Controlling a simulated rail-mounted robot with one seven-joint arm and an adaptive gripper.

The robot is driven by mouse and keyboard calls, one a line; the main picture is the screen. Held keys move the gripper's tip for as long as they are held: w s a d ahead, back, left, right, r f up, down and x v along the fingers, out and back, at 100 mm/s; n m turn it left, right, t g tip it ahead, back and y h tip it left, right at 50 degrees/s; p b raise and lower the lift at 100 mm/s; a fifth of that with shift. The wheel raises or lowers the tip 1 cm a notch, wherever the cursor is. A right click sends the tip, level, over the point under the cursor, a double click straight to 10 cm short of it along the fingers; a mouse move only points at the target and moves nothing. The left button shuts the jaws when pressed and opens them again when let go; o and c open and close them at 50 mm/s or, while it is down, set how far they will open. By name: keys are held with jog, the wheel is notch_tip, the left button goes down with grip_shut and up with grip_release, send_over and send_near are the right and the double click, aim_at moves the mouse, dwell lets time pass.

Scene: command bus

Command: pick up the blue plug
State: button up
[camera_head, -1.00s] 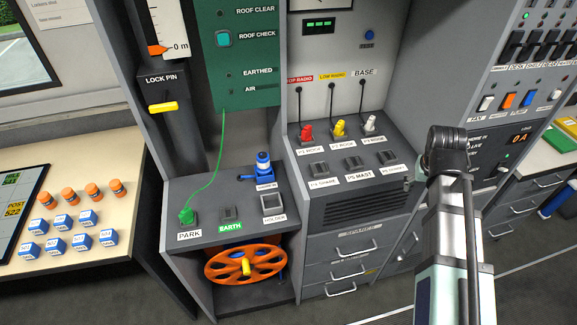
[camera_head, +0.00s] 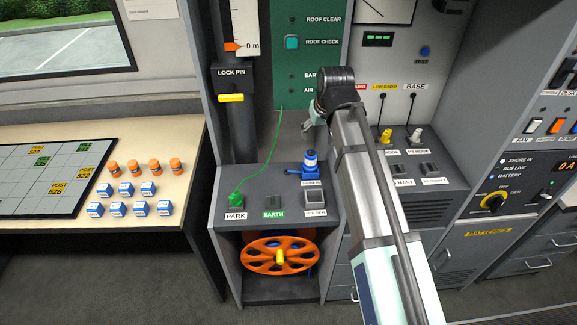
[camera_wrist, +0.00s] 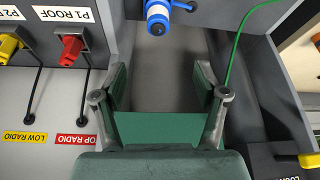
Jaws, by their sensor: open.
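In the wrist view the plug (camera_wrist: 158,12) is at the top edge, partly cut off, beyond my fingertips. My gripper (camera_wrist: 160,85) is open with nothing between its fingers. In the head view my gripper (camera_head: 309,122) is partly hidden by my arm and is above and behind the plug, apart from it.
A green plug (camera_head: 236,199) with a green cord sits at PARK on the left. An orange reel (camera_head: 262,243) is below the counter. Red (camera_wrist: 72,50) and yellow (camera_wrist: 10,45) plugs stand beside my gripper in the wrist view. A lock pin column (camera_head: 238,130) rises at the left.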

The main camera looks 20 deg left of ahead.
aim_at(312, 153)
jog(key=p+x, duration=0.2)
jog(key=x, duration=0.9)
jog(key=shift+w+d+f, duration=0.1)
jog(key=shift+w+f, duration=0.05)
jog(key=shift+f, duration=0.2)
jog(key=shift+p+x, duration=1.15)
jog(key=shift+x, duration=1.55)
jog(key=shift+d, duration=0.1)
jog(key=c, duration=1.4)
